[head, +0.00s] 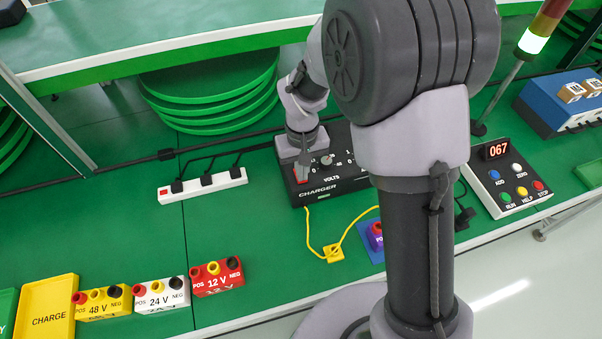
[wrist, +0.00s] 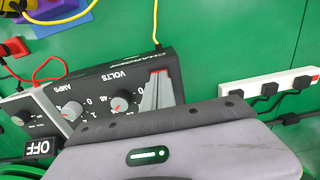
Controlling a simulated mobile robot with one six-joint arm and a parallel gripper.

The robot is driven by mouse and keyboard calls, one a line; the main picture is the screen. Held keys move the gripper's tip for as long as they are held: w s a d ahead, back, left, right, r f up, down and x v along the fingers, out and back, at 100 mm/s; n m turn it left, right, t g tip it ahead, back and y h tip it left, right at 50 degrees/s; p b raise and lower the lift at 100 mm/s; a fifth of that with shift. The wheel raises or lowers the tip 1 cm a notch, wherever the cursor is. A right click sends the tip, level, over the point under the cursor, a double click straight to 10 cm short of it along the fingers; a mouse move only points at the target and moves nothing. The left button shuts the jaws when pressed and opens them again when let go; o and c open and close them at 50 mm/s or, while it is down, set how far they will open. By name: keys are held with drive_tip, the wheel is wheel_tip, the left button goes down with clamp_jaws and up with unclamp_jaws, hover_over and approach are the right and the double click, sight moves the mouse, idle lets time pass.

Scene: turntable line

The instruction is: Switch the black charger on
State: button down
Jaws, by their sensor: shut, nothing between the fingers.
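The black charger (head: 345,183) stands on the green table, partly hidden behind my arm in the head view. It carries VOLTS and AMPS dials, and it also shows in the wrist view (wrist: 118,78). My gripper (head: 302,174) is shut and empty, pointing down over the charger's left front corner. A red switch (head: 302,181) lies right at the fingertips. In the wrist view the fingertips (wrist: 159,78) cover most of that red part, so I cannot tell its position or whether they touch it. A black plate reading OFF (wrist: 38,148) shows beside the charger in the wrist view.
A white power strip (head: 203,186) lies left of the charger. A yellow lead runs to a yellow plug (head: 334,253) in front. The 48 V (head: 102,303), 24 V (head: 161,295) and 12 V (head: 218,279) blocks stand front left. A control box (head: 505,177) reads 067.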

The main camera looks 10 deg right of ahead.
wheel_tip(320, 180, up, 7)
drive_tip(key=p, duration=0.5)
drive_tip(key=shift+f+p, duration=0.15)
drive_tip(key=shift+p, duration=0.15)
